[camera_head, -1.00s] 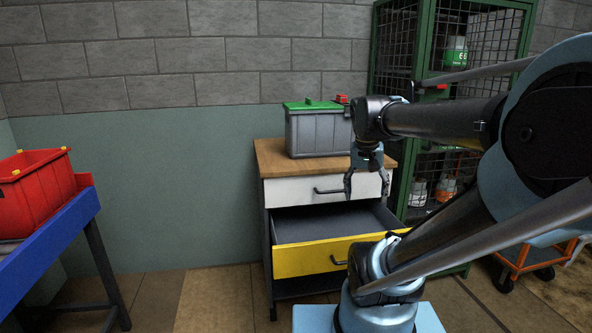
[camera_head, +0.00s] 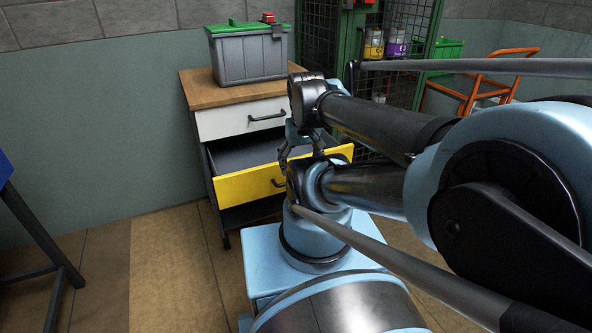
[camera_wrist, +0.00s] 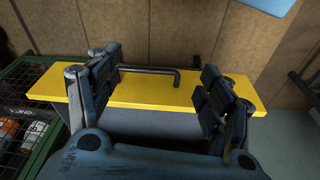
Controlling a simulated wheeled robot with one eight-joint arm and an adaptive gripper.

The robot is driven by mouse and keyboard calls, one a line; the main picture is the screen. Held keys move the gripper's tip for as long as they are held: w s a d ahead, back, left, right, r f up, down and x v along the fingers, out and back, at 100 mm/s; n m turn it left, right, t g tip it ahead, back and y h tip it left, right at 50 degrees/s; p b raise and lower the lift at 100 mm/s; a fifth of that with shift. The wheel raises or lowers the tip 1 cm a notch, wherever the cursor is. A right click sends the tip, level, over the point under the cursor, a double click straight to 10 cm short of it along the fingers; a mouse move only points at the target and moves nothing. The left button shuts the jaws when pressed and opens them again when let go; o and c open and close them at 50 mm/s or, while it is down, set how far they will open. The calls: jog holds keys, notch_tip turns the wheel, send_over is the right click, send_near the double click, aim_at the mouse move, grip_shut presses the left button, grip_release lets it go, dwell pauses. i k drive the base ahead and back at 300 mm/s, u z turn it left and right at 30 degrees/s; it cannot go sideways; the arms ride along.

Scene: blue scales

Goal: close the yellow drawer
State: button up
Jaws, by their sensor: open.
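The yellow drawer (camera_head: 249,185) is pulled out below a white drawer (camera_head: 236,121) in a wood-topped cabinet. Its dark inside shows behind the yellow front, and my arm hides part of its right side. My gripper (camera_head: 302,158) is open and empty, over the drawer's front area. In the wrist view the yellow front (camera_wrist: 155,93) runs across between and behind the open fingers (camera_wrist: 158,90). The black drawer handle (camera_wrist: 150,70) shows beyond the yellow edge. I cannot tell whether a finger touches the drawer.
A grey battery-like box with a green lid (camera_head: 245,57) stands on the wooden top (camera_head: 200,90). A green mesh cage (camera_head: 405,40) stands to the right, with an orange cart (camera_head: 475,95) beyond it. A blue table (camera_head: 8,170) is at the far left. Floor is free left of the cabinet.

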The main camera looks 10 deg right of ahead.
aim_at(245, 168)
jog(key=u, duration=0.25)
jog(key=k, duration=1.95)
jog(key=u, duration=0.55)
jog(key=i, duration=1)
jog(key=u, duration=0.05)
